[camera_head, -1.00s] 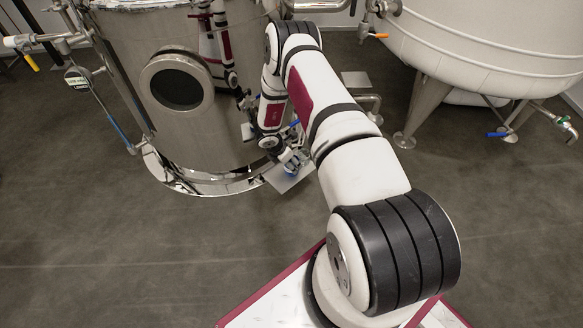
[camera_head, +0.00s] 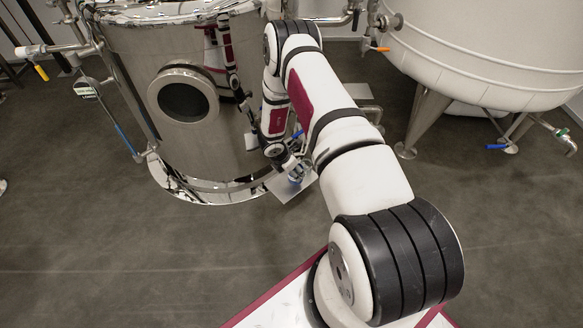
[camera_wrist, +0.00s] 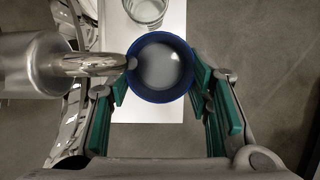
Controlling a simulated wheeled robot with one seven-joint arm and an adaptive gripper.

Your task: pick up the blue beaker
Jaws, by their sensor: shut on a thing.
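The blue beaker (camera_wrist: 163,95) is in the middle of the wrist view, seen from above, with a dark blue rim and a pale grey inside. My gripper (camera_wrist: 160,88) has its green-padded fingers on the left and right sides of the beaker and is shut on it. In the head view my gripper (camera_head: 297,170) is small beside the steel tank, with a bit of blue (camera_head: 295,180) at its fingers. Whether the beaker touches the white surface below it cannot be told.
A clear glass (camera_wrist: 147,10) stands on the white plate (camera_wrist: 145,112) just beyond the beaker. A steel pipe fitting (camera_wrist: 75,66) reaches close to the beaker's left side. The steel tank (camera_head: 185,140) stands left of my arm. A white tank (camera_head: 480,50) is at the right.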

